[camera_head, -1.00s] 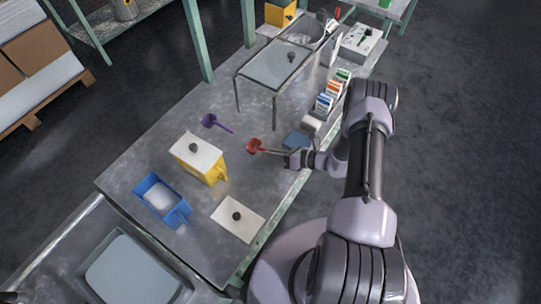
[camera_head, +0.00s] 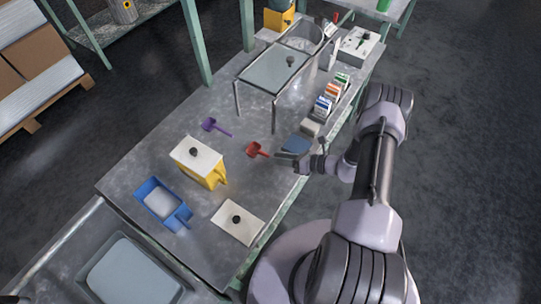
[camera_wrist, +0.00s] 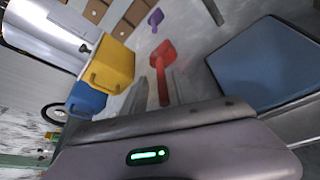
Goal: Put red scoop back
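The red scoop (camera_head: 256,150) lies on the grey metal table, with its handle pointing right towards my gripper (camera_head: 284,156). In the wrist view the red scoop (camera_wrist: 162,54) shows ahead of my gripper (camera_wrist: 160,88), its handle in line with the gap between the two fingers. The fingers are spread and hold nothing. In the head view a small gap shows between the fingertips and the end of the handle.
A purple scoop (camera_head: 214,126), a yellow container (camera_head: 211,175) with white lid, and a blue bin (camera_head: 150,189) of white material stand to the left. A glass-topped stand (camera_head: 272,68) is behind.

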